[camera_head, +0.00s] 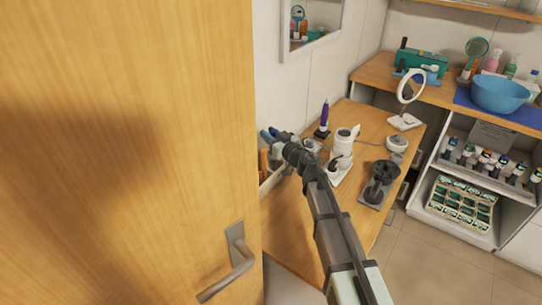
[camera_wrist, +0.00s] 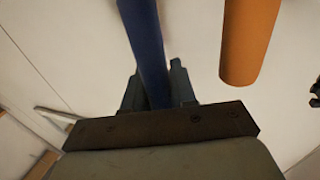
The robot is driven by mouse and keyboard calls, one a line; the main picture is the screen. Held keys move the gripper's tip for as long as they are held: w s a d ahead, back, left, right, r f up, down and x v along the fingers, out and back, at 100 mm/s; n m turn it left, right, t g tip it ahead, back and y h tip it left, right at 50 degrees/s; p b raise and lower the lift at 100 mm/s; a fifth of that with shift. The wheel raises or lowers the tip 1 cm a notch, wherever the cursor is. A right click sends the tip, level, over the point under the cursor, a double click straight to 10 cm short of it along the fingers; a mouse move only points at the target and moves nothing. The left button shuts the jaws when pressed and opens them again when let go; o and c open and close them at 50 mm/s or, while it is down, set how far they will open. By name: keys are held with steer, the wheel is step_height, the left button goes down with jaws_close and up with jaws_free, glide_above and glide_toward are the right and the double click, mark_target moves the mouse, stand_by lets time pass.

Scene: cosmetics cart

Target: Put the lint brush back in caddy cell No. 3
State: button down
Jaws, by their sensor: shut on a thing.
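My gripper (camera_wrist: 158,88) is shut on a dark blue handle (camera_wrist: 143,35), which appears to be the lint brush; its head is out of the wrist view. An orange handle (camera_wrist: 248,40) stands apart to the right of it. In the head view my gripper (camera_head: 274,136) is over the left side of the wooden table, by the wall, with blue ends showing beside it. The caddy (camera_head: 268,182) seems to be the light holder below, partly hidden by the door and my arm. Its cell numbers cannot be read.
A wooden door (camera_head: 120,150) with a lever handle fills the left. On the table stand a purple-handled item (camera_head: 324,117), a white appliance (camera_head: 343,148), a black stand (camera_head: 379,180) and a ring mirror (camera_head: 408,88). The table's front (camera_head: 300,235) is bare.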

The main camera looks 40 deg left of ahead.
step_height(320, 180, down, 6)
stand_by(0.5)
steer(key=shift+f, duration=0.25)
steer(key=c, duration=0.9)
jaws_free()
steer(key=shift+r, duration=0.15)
steer(key=v, duration=1.2)
